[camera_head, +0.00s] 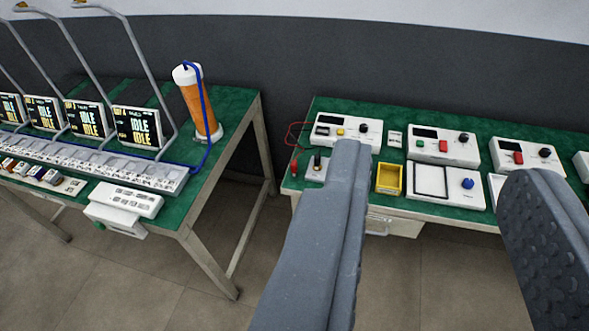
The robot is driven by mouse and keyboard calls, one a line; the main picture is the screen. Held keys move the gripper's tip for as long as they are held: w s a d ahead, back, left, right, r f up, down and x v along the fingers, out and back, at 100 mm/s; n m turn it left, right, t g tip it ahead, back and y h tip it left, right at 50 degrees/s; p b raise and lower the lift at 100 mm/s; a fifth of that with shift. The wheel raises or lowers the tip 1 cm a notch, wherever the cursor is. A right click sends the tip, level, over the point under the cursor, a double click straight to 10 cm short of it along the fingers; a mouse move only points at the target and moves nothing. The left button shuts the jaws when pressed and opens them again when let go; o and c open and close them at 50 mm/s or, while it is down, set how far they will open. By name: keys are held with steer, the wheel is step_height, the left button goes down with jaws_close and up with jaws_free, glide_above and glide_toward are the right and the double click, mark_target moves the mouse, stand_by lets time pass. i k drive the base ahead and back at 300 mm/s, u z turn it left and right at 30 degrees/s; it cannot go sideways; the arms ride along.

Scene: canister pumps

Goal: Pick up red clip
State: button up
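The red clip (294,169) is a small red piece at the left end of the right-hand green table. A thin red wire (289,132) loops up from it toward a white instrument box. My gripper (441,168) is open, its two grey fingers wide apart in the foreground with nothing held between them. The clip lies to the left of my left finger in the picture, clear of both fingers. The left finger hides part of the table and the things just right of the clip.
The right table (321,104) bears several white instrument boxes and a yellow tray (389,179). A white block with a black post (317,161) stands close beside the clip. The left table (231,106) holds screens, curved stands and an orange canister (199,106). A floor gap separates the tables.

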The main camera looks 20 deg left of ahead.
mark_target(293, 167)
steer(key=z, duration=0.05)
steer(key=k, duration=1.05)
steer(key=u, duration=0.85)
steer(key=i, duration=1.4)
steer(key=z, duration=0.35)
steer(key=i, duration=0.95)
steer(key=z, duration=0.85)
steer(key=k, duration=0.7)
steer(key=z, duration=0.2)
